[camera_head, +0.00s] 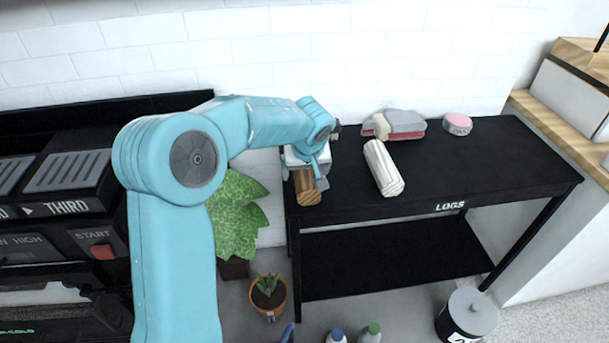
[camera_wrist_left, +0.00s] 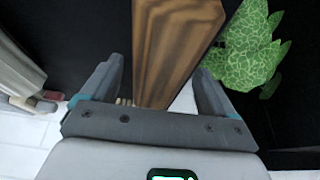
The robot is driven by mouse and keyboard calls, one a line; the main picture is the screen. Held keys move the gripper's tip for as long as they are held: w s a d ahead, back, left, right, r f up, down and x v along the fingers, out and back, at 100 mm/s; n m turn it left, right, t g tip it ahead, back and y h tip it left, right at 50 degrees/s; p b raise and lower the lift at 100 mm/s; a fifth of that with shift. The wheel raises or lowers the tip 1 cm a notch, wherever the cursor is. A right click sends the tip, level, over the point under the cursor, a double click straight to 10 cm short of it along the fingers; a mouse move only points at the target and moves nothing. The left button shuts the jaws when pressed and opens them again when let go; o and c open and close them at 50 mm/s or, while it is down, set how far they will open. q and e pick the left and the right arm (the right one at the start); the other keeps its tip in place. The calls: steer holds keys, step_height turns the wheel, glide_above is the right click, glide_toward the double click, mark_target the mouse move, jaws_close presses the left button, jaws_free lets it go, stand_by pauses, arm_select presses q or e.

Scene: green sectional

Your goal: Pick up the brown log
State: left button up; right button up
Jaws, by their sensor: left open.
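The brown log (camera_head: 308,194) lies near the left end of the black table marked LOGS (camera_head: 480,180). Its far part is hidden under my left gripper in the head view. My left gripper (camera_head: 308,170) is over the log and open. In the left wrist view the log (camera_wrist_left: 172,50) shows wood grain and lies between the two spread fingers of the gripper (camera_wrist_left: 162,85). Dark gaps show on both sides of it, so I see no firm contact. My right gripper is in neither view.
A white log (camera_head: 383,168), a grey and red object (camera_head: 395,125) and a pink round item (camera_head: 458,124) are on the table. A leafy plant (camera_head: 235,215) stands left of it, with a small potted plant (camera_head: 268,293) below. A white brick wall (camera_head: 400,60) is behind.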

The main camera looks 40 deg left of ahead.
arm_select(q)
steer(key=c, duration=1.4)
steer(key=shift+o, duration=0.2)
steer(key=shift+r, duration=0.1)
